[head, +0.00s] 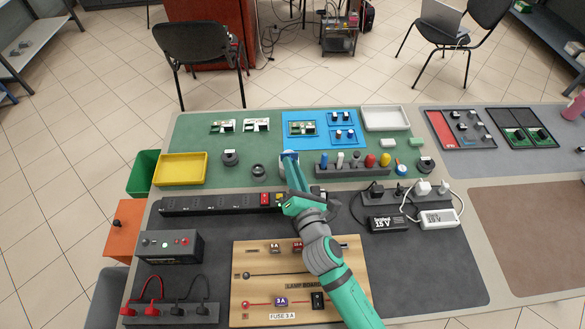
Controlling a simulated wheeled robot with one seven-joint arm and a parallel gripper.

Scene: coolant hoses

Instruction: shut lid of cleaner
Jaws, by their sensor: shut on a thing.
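My gripper (290,166) reaches over the green mat from the front, its fingers at a small pale blue and grey thing (289,155) just below the blue mat. This small thing may be the cleaner or its lid, but it is mostly hidden by my gripper. My gripper is shut on it. I cannot tell how far the lid is open.
A rack of coloured tools (352,168) stands close to the right of my gripper. Black round pieces (230,158) lie to the left, near a yellow tray (180,168). A black power strip (215,204) and a wooden lamp board (262,260) lie nearer me.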

